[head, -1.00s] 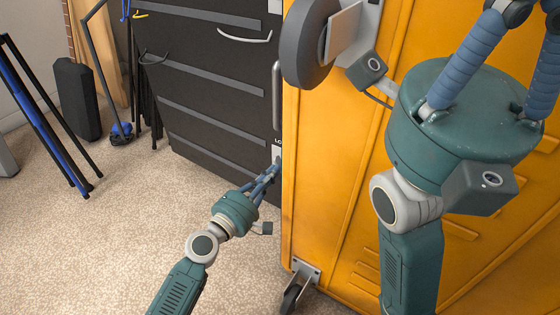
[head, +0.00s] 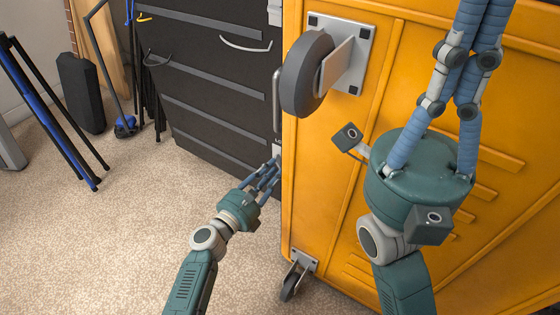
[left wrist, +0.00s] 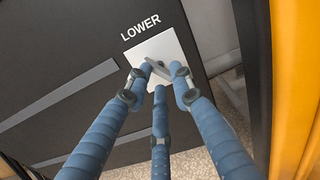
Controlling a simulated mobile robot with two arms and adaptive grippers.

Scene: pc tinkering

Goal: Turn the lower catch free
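The lower catch (left wrist: 158,68) is a small grey lever on a white plate (left wrist: 170,47), just under the word LOWER on a dark panel. In the left wrist view the lever lies slantwise between the fingertips. My left gripper (left wrist: 162,76) has its three blue fingers around the lever, with gaps between the tips; contact is hard to tell. In the head view my left gripper (head: 273,168) is at the lower edge of the black cabinet (head: 205,85), covering most of the plate. My right gripper (head: 482,30) points up before the orange case; its fingertips are out of frame.
The orange case (head: 400,160) with a large caster wheel (head: 306,75) and a small lower caster (head: 290,285) stands close right of my left gripper. Black and blue stands (head: 50,110) are at left. Carpet (head: 120,230) is free at front left.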

